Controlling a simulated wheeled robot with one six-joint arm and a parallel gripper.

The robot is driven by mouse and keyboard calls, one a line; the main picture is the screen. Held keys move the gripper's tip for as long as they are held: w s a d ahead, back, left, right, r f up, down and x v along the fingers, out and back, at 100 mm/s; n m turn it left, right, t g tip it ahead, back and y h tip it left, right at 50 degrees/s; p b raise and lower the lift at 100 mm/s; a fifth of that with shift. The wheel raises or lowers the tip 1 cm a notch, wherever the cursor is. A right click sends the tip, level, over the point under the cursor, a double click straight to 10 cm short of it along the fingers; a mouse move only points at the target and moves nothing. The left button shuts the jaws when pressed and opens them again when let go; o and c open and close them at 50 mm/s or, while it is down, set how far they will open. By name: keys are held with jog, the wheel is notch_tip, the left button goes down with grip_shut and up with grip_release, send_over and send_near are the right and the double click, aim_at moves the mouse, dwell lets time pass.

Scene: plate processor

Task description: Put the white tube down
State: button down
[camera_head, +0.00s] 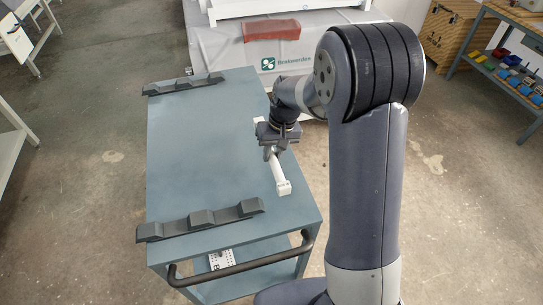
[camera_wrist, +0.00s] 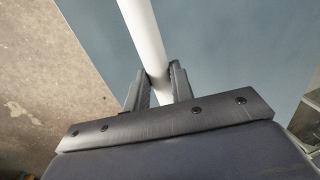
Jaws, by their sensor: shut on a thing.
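The white tube (camera_head: 280,177) is in my gripper (camera_head: 271,150) near the right edge of the blue-grey cart top. My gripper is shut on it, and the tube's near end points toward the front right of the cart. In the wrist view the white tube (camera_wrist: 145,35) runs up from between the two dark fingers of my gripper (camera_wrist: 158,85). Whether the tube touches the cart top (camera_head: 200,140) or hangs just above it, I cannot tell. Part of the tube is hidden behind my gripper.
A dark rack (camera_head: 200,219) lies along the cart's front edge and another dark rack (camera_head: 183,83) along its back edge. The cart top between them is clear. A handle (camera_head: 240,266) runs along the front. A covered table with a red piece (camera_head: 271,30) stands behind.

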jog(key=shift+f, duration=2.15)
jog(key=shift+f, duration=0.1)
jog(key=c, duration=1.2)
grip_release()
jog(key=shift+d+r, duration=0.1)
jog(key=shift+r, duration=0.3)
notch_tip(320, 180, up, 11)
jog(key=d, duration=0.2)
jog(key=shift+w, duration=0.2)
jog(key=shift+r, duration=0.1)
